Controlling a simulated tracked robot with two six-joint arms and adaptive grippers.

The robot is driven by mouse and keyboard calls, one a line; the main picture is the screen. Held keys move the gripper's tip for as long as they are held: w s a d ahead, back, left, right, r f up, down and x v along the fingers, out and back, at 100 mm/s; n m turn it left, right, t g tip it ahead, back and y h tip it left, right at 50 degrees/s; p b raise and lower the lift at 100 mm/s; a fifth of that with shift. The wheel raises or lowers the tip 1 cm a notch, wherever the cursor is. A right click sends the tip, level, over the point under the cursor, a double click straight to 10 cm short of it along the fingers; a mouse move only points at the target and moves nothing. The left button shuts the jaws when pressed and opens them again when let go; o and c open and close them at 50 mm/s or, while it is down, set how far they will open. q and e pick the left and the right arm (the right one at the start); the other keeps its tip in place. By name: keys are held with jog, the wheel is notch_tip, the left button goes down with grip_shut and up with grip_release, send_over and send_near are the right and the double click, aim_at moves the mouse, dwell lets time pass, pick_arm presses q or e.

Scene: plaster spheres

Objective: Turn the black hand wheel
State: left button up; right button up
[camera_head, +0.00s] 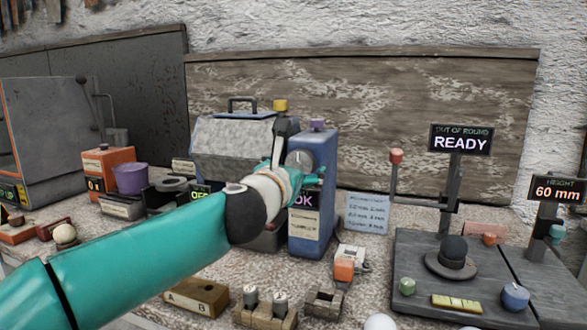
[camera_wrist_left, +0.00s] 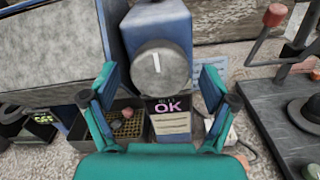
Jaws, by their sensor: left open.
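A grey round dial (camera_head: 298,159) with a white mark sits on the front of a blue box (camera_head: 327,215); in the left wrist view the dial (camera_wrist_left: 157,75) is straight ahead, its mark near upright. My left gripper (camera_head: 297,174) is open in front of the dial, and its fingers (camera_wrist_left: 158,88) show on either side of it, with nothing held. Whether they touch it I cannot tell. A black round piece with a wide rim (camera_head: 452,257) stands on the dark plate at the right, apart from my gripper; I cannot tell if it is the hand wheel. My right gripper is not in view.
A READY sign (camera_head: 461,141) stands on a post behind the dark plate (camera_head: 415,245). A red-topped lever (camera_head: 396,157) rises at its left. A grey case (camera_head: 225,140) is left of the blue box. Small blocks (camera_head: 265,308) crowd the bench's front.

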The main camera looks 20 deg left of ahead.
pick_arm(q)
jog(key=shift+s+r, duration=0.1)
jog(key=shift+s, duration=0.55)
jog(key=s, duration=1)
jog(key=shift+s+a+f, duration=0.15)
jog(key=shift+s+f, duration=0.05)
jog(key=shift+s, duration=0.1)
